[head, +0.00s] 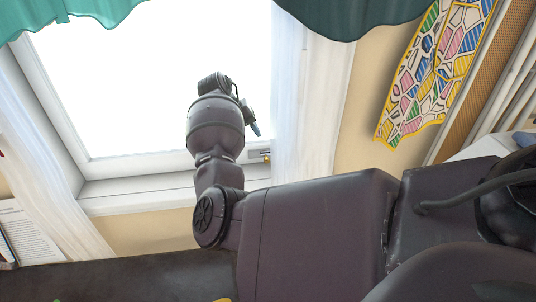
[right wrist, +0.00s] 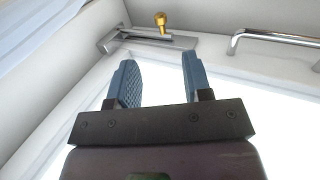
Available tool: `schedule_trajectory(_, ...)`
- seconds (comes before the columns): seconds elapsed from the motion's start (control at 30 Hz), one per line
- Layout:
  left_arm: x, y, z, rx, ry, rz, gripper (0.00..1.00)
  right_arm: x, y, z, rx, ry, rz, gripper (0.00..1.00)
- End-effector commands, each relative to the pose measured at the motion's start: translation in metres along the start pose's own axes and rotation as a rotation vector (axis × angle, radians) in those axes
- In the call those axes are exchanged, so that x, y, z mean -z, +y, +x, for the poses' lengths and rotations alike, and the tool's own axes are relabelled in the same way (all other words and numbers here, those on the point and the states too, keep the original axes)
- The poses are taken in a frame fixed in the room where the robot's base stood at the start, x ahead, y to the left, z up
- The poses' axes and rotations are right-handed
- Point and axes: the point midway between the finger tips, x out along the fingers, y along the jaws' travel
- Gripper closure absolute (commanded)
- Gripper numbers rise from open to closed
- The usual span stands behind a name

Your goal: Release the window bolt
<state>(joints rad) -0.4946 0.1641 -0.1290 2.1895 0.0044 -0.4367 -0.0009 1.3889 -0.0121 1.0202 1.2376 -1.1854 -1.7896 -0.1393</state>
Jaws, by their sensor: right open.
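The window bolt (right wrist: 176,41) is a silver metal bar with a gold knob (right wrist: 161,20), mounted on the white window frame near a corner. In the head view the bolt's gold knob (head: 267,157) is small, at the lower right of the window. My right gripper (right wrist: 158,68) is open, its two blue ridged fingers pointing toward the bolt. Nothing is between the fingers, and the knob appears beyond their tips, apart from them. In the head view the right gripper (head: 253,124) is mostly hidden behind my wrist, above the bolt. My left gripper is not in view.
A silver bar handle (right wrist: 275,35) is on the frame to the right of the bolt. A sheer white curtain (head: 290,110) hangs close to the right of the bolt. A green valance (head: 350,15) hangs above. The bright window pane (head: 110,100) is clear.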

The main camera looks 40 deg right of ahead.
Motion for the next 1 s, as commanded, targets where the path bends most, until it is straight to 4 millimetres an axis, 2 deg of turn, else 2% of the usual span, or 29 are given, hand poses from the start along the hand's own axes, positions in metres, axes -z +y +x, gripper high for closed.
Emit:
schedule_trajectory(0.3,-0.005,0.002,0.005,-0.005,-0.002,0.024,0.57,-0.002,-0.003,0.058,-0.005,-0.01,-0.002,0.55)
schedule_trajectory(0.5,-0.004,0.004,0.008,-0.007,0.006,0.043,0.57,-0.001,-0.002,0.087,-0.004,-0.007,-0.001,0.55)
schedule_trajectory(0.7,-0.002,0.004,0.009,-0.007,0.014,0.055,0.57,-0.001,-0.001,0.101,-0.003,-0.005,-0.001,0.55)
schedule_trajectory(1.0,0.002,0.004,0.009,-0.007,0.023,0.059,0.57,0.0,0.0,0.102,-0.001,-0.001,0.001,0.55)
